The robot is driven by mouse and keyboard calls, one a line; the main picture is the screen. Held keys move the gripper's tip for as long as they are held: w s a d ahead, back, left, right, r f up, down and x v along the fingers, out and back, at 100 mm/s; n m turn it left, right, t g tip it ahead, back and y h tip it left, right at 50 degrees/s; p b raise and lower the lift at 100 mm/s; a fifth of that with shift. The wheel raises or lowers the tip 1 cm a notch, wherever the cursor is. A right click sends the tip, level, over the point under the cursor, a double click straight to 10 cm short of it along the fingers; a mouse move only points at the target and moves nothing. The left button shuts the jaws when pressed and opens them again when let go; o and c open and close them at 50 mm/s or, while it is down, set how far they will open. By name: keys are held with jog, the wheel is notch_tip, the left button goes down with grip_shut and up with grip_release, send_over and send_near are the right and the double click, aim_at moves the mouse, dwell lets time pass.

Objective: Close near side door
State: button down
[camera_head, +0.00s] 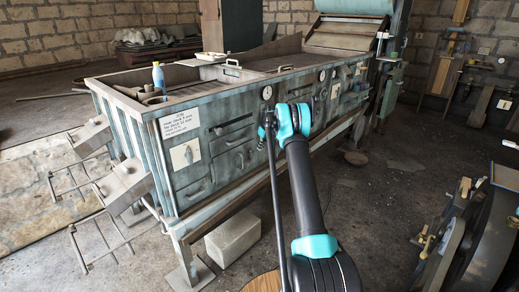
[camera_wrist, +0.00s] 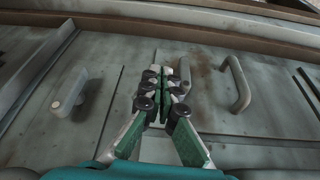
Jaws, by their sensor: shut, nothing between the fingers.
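The long grey-green metal machine (camera_head: 130,125) has a side with several panels and doors, and I cannot tell for certain which is the near side door. In the wrist view my gripper (camera_wrist: 164,80) is shut and empty, with its fingertips close in front of the panel face; whether they touch it is unclear. A bar handle (camera_wrist: 236,84) is to the right of the fingertips and a rounded handle (camera_wrist: 68,95) to the left. Dark seams run between the panels.
A blue bottle (camera_head: 158,78) stands on the machine's top left. Metal frames (camera_head: 95,240) jut from its left end. A pale block (camera_head: 232,239) lies under it. A large dark wheel (camera_head: 485,240) is at the right. The floor between is mostly open.

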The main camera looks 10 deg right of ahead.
jog(key=v, duration=0.8)
jog(key=s+a+r+m, duration=0.15)
jog(key=s+r, duration=0.25)
jog(key=s, duration=0.4)
jog(key=s+a+r, duration=0.2)
jog(key=s+r, duration=0.2)
jog(key=s, duration=0.3)
jog(key=s+a+m+h, duration=0.2)
jog(key=s+a+m, duration=0.1)
jog(key=s, duration=3)
jog(key=s+f, duration=0.3)
jog(key=s, duration=0.4)
jog(key=s+f+m, duration=0.1)
jog(key=s+f, duration=0.3)
jog(key=s, duration=0.4)
jog(key=shift+a, duration=0.3)
jog(key=c, duration=2.2)
grip_release()
jog(key=shift+m, duration=0.25)
